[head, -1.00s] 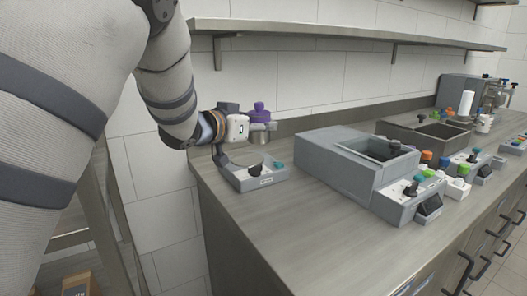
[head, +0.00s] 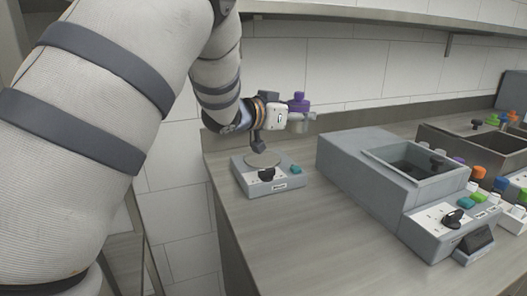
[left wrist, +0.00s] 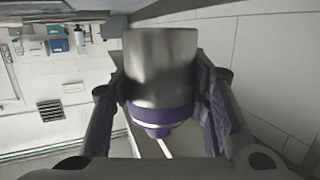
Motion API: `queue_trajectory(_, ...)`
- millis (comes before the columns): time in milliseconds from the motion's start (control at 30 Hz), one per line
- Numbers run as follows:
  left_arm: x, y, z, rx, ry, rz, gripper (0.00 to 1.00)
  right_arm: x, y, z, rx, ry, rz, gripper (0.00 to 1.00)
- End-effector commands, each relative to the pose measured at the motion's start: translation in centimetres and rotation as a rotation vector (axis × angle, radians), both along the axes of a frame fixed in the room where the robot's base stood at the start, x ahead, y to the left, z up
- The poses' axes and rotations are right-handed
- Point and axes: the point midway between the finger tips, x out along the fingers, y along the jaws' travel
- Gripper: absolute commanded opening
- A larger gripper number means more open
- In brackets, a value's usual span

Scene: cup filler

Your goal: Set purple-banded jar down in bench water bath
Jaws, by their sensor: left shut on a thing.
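The purple-banded jar (head: 299,103) is a metal cylinder with a purple top in the head view. My left gripper (head: 297,121) is shut on it and holds it roughly upright in the air, above and behind a small hotplate-like unit. In the left wrist view, the jar (left wrist: 160,68) sits between the two fingers of the left gripper (left wrist: 165,95), its purple part low in the picture. The bench water bath (head: 346,168) is the grey box with an open basin on the bench, right of the jar. My right gripper is not in view.
The small unit (head: 285,183) with a round plate and black knob stands left of the bath. A control box (head: 432,222) adjoins the bath's front right. Several coloured-capped items and a sink (head: 455,139) lie farther right. A shelf (head: 380,15) runs above. The front bench is clear.

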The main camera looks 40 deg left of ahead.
Motion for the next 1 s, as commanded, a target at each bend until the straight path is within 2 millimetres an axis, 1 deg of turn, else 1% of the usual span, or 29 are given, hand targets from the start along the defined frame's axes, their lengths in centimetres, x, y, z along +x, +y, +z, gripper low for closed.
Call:
queue_trajectory(33,0.2,1.0,-0.9,-0.001,0.005,0.002,0.1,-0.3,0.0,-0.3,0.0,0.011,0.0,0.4)
queue_trajectory(167,0.3,3.6,-2.2,-0.001,0.007,0.002,0.1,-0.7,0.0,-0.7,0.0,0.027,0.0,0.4)
queue_trajectory(300,0.5,7.0,-3.7,0.0,0.008,0.003,0.1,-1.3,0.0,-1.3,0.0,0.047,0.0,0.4)
queue_trajectory(400,0.6,8.5,-6.0,-0.001,0.012,0.001,0.1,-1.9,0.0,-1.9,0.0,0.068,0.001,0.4)
queue_trajectory(500,0.7,9.9,-7.5,0.0,0.01,0.001,0.1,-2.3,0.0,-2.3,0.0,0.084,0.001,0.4)
queue_trajectory(667,0.7,10.9,-8.4,0.0,0.004,0.0,0.1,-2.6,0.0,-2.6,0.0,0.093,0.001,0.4)
queue_trajectory(767,0.8,11.7,-9.4,0.0,0.005,0.0,0.1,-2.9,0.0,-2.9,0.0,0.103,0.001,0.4)
queue_trajectory(900,0.7,11.8,-11.5,-0.002,0.001,-0.001,0.1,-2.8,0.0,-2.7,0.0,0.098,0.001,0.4)
queue_trajectory(1000,0.7,11.7,-11.6,0.001,-0.001,-0.001,0.1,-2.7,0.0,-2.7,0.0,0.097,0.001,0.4)
